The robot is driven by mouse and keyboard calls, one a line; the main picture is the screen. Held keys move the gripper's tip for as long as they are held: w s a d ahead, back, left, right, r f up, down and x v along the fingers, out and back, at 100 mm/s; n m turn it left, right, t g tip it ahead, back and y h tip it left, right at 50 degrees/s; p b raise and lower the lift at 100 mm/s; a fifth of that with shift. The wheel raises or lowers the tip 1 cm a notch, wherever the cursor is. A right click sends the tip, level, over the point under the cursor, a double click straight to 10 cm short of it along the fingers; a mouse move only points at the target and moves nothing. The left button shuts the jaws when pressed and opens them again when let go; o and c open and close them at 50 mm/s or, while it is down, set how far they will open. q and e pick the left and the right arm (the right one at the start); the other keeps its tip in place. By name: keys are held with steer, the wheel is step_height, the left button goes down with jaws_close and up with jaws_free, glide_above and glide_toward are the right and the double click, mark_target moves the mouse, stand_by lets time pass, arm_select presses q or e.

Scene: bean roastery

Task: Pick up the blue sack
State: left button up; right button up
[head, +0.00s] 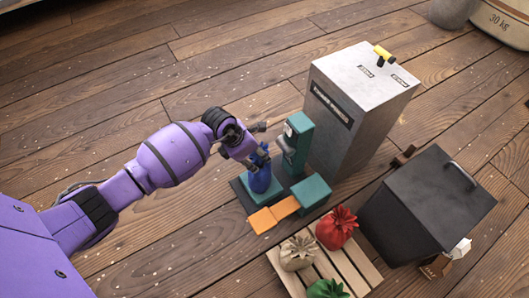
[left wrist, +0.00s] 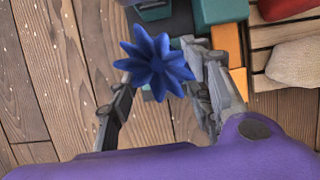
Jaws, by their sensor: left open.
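The blue sack (head: 260,181) stands upright on the teal plate (head: 240,189) of a small machine, its gathered top pointing up. My left gripper (head: 259,158) is at the sack's top, coming in from the left. In the left wrist view, the sack's ruffled blue top (left wrist: 156,63) lies between the two spread fingers of my left gripper (left wrist: 158,72). The fingers are open, one on each side of it. I cannot tell whether either finger touches the sack. Its lower body is hidden beneath the ruffle there. My right gripper is not in view.
The machine's teal column (head: 296,140) stands close right of the sack, with an orange strip (head: 263,220) in front. A pallet (head: 330,262) holds red, beige and green sacks. A grey cabinet (head: 350,120) and dark bin (head: 420,210) stand right. Floor at left is clear.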

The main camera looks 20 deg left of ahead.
arm_select(q)
steer(key=b+x, duration=0.1)
steer(key=x, duration=0.1)
steer(key=b+x, duration=0.1)
steer(key=x, duration=0.1)
steer(key=shift+w+d, duration=0.1)
steer(key=shift+w, duration=0.3)
steer(key=shift+r, duration=0.1)
jaws_close()
steer(key=shift+w+r, duration=0.1)
steer(key=shift+w, duration=0.05)
